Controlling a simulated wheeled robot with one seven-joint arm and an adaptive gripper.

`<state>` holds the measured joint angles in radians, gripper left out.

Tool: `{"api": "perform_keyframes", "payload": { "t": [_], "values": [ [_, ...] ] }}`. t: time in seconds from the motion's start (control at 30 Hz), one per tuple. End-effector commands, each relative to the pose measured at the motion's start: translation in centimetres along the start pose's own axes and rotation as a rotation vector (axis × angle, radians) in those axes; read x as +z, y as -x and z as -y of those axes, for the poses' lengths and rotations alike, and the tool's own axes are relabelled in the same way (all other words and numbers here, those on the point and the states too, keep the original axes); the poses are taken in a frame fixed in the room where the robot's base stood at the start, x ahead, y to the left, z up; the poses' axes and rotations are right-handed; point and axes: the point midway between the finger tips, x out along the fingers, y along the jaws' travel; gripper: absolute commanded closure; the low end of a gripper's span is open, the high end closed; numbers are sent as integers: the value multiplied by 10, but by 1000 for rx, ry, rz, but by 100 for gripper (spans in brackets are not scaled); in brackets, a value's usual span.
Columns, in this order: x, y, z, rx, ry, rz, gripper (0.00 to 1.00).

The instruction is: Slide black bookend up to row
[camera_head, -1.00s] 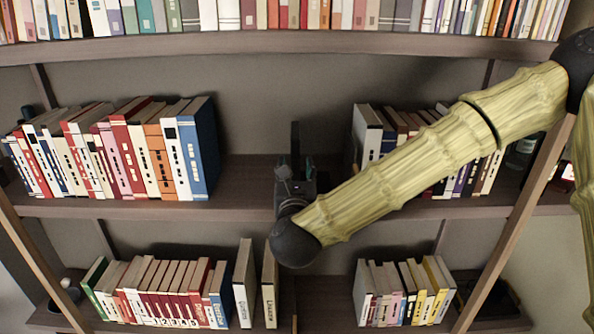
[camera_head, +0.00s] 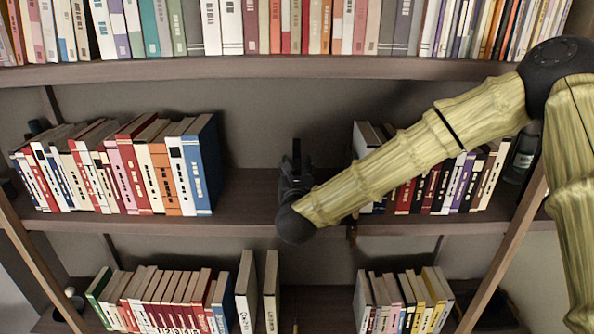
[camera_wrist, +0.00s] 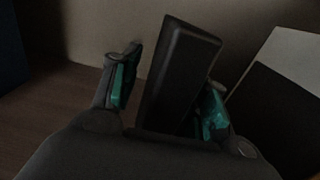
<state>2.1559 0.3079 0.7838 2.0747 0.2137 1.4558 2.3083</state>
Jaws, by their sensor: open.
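The black bookend (camera_wrist: 182,75) is an upright dark block between my gripper's two teal-padded fingers in the wrist view, leaning in that picture. My gripper (camera_wrist: 168,92) is open around it. The right finger is close to its side; a gap shows at the left finger. Whether either touches is unclear. In the head view my gripper (camera_head: 297,163) is over the middle shelf, in the gap between two book rows. The bookend there is a thin dark upright shape (camera_head: 297,148), mostly hidden. The left row ends in a blue book (camera_head: 202,168); the right row (camera_head: 430,185) is partly behind my arm.
The middle shelf (camera_head: 248,195) is bare between the left row and my gripper. Books fill the shelf above (camera_head: 250,68). Below are more books, with two separate pale ones (camera_head: 258,290). In the wrist view a pale and dark book (camera_wrist: 275,95) stands close on the right.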

Motion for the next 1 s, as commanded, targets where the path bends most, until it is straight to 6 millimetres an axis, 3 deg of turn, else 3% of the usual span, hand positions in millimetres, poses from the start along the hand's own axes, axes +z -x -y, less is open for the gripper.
{"api": "perform_keyframes", "payload": {
  "t": [0.4,0.67,1.0],
  "values": [
    [0,-5,0,1,0,-1,55],
    [0,-5,0,1,0,0,100],
    [0,-5,0,0,0,0,100]
  ]
}}
